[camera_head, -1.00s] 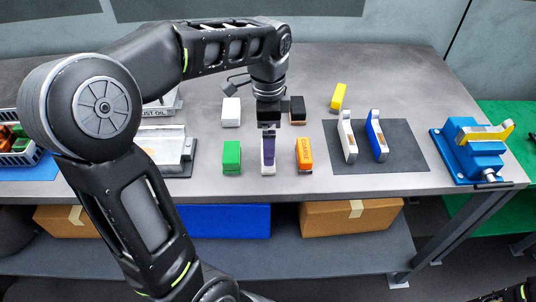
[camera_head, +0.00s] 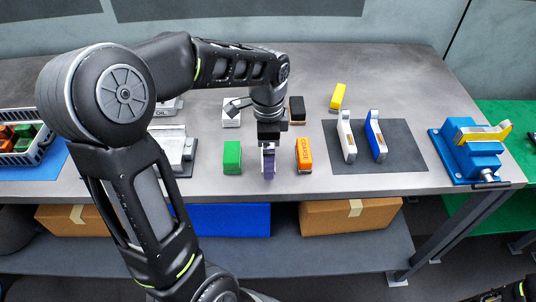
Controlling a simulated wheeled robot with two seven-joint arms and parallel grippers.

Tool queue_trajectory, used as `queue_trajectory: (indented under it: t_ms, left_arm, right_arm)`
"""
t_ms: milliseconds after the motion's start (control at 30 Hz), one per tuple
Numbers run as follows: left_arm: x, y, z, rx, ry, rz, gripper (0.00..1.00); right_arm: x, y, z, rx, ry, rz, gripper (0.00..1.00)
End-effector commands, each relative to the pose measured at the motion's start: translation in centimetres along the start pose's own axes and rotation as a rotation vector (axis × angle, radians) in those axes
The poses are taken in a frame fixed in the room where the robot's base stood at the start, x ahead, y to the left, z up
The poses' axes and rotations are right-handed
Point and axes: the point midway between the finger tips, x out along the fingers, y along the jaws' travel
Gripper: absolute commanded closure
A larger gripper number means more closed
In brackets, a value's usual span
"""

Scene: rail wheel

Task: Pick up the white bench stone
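The white bench stone (camera_head: 230,119) lies on the grey table in the back row of blocks. A dark part of my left wrist covers some of it. My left gripper (camera_head: 268,146) points down over the purple block (camera_head: 268,166), in front and to the right of the white stone. Its fingers overlap the purple block's far end; their gap is too small to tell. Only a dark piece of my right arm shows in the bottom right corner, and the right gripper is out of view.
A green block (camera_head: 232,157) and an orange block (camera_head: 304,155) flank the purple one. A black block (camera_head: 297,110) and a yellow block (camera_head: 338,96) lie behind. A blue vise (camera_head: 468,155) stands at right. The table's back is clear.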

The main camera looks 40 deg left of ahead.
Motion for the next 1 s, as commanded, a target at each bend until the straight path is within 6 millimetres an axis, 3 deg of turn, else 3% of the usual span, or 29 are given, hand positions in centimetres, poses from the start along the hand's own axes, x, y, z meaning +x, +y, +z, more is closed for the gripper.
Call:
queue_trajectory:
  t_ms: [300,1000]
  left_arm:
    - [-0.04,-0.01,0.0,0.0,0.0,0.0,0.02]
    - [-0.04,-0.01,0.0,0.0,0.0,0.0,0.59]
  right_arm:
    - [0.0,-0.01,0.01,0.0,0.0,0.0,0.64]
    - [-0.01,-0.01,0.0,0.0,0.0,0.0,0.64]
